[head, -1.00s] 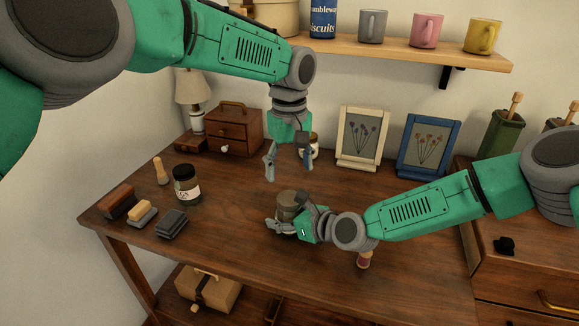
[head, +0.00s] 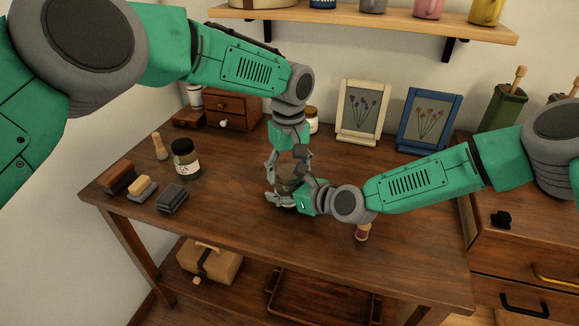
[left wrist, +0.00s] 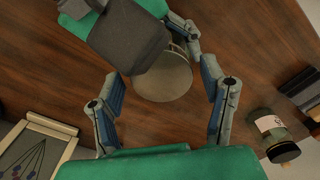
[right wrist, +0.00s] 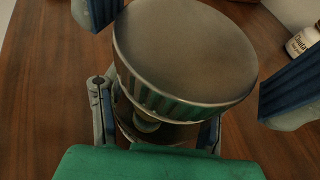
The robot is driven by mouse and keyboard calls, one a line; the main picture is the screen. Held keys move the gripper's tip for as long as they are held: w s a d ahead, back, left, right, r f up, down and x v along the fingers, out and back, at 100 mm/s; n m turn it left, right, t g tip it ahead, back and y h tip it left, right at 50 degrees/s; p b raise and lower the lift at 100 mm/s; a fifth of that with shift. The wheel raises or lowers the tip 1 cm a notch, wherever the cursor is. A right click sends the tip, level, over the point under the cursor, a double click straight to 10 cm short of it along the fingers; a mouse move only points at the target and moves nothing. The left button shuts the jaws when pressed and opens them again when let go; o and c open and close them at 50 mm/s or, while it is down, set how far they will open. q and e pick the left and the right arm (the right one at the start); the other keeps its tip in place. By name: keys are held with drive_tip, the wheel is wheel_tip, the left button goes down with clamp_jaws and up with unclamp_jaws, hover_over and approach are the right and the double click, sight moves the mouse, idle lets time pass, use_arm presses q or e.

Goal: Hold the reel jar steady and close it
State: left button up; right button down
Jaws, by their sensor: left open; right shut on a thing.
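The reel jar (head: 287,184) stands upright on the wooden table. It is a glass jar with a wide, flat, dull metal lid, and a spool-like shape shows through the glass in the right wrist view (right wrist: 145,118). I cannot tell whether the lid is tight. My right gripper (head: 290,198) is shut on the jar's body, low and from the right. My left gripper (head: 286,163) is open and points down over the jar. Its fingers stand on either side of the lid (left wrist: 163,82), with gaps showing in the left wrist view.
A labelled jar (head: 186,160) and several brushes or blocks (head: 140,188) stand on the left. A small spool (head: 362,232) stands close to my right forearm. Two picture frames (head: 360,112) and a small drawer chest (head: 236,110) are at the back.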

use_arm(q)
drive_tip(key=c, duration=1.2)
drive_tip(key=m, duration=1)
drive_tip(key=shift+w, duration=0.1)
drive_tip(key=o, duration=1.3)
drive_tip(key=shift+r, duration=0.15)
wheel_tip(320, 180, up, 4)
drive_tip(key=shift+r, duration=0.15)
drive_tip(key=shift+c, duration=0.5)
